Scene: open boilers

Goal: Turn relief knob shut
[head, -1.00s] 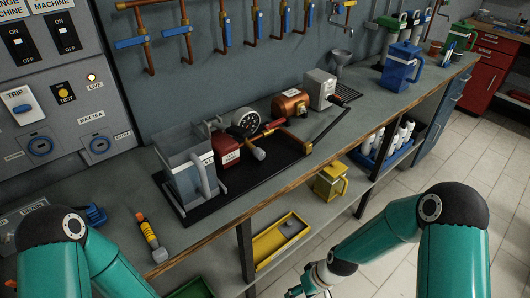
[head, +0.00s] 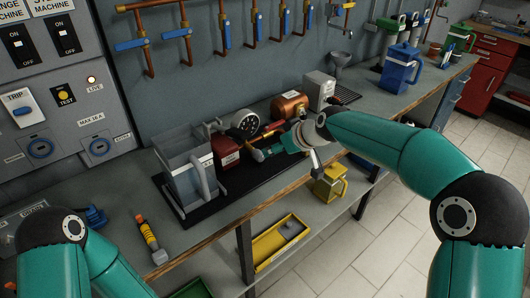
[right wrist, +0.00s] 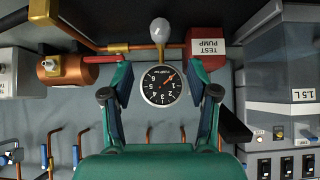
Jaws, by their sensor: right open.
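A pale grey rounded knob (head: 258,155), which looks like the relief knob, sits on the front of the test rig's brass pipe. In the right wrist view this knob (right wrist: 160,31) shows at the top centre, beyond the fingertips. My right gripper (head: 272,152) is beside the knob over the rig; its open fingers (right wrist: 160,72) have nothing between them. The round black gauge (right wrist: 161,85) shows behind them, and in the head view (head: 244,124). Whether a finger touches the knob cannot be told. My left gripper is out of view.
The red test pump box (head: 226,151) and clear water tank (head: 187,172) stand left of the gripper. A copper cylinder (head: 290,105) and grey box (head: 319,89) stand behind it. A yellow-and-orange tool (head: 149,236) lies at the bench's left.

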